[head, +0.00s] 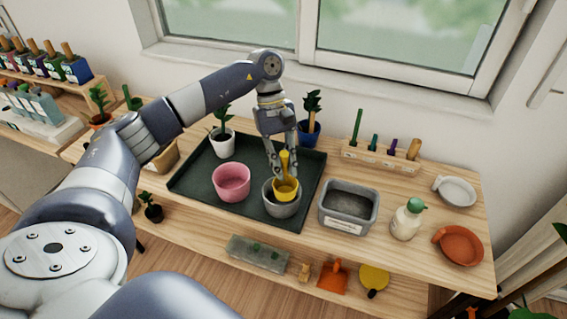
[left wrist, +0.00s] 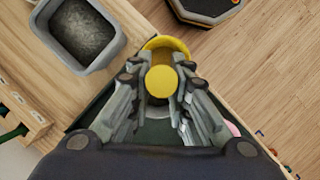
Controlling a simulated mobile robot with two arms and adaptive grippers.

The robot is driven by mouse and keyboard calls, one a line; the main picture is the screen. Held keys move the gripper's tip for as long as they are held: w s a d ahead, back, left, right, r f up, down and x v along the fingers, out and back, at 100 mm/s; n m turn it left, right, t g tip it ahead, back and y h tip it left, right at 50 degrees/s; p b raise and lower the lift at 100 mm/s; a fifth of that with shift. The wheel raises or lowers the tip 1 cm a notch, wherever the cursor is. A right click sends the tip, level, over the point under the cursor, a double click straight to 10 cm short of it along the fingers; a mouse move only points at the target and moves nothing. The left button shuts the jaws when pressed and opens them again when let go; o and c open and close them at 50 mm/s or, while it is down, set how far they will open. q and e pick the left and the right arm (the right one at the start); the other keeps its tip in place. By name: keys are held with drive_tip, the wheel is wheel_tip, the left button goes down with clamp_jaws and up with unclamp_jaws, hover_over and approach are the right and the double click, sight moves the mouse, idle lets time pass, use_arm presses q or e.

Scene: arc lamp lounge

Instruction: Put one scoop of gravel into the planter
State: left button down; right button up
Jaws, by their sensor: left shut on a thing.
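My left gripper (head: 283,166) is shut on the upright handle of a yellow scoop (head: 285,188). The scoop's cup is over the mouth of a round grey pot (head: 280,210), overlapping its rim in the picture. I cannot tell whether the cup touches the pot or holds gravel. In the left wrist view, the gripper (left wrist: 160,88) has its fingers on both sides of the yellow handle (left wrist: 161,80). A grey rectangular bin (head: 347,221) of dark grey gravel (head: 349,198) stands right of the tray. My right gripper is not in view.
A spray bottle (head: 406,220), white dish (head: 456,190) and terracotta saucer (head: 461,245) stand at the right. A tool rack (head: 378,158) stands behind the bin.

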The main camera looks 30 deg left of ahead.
use_arm(q)
drive_tip(key=shift+r, duration=0.1)
drive_tip(key=shift+r+p, duration=0.75)
drive_tip(key=shift+r, duration=1.25)
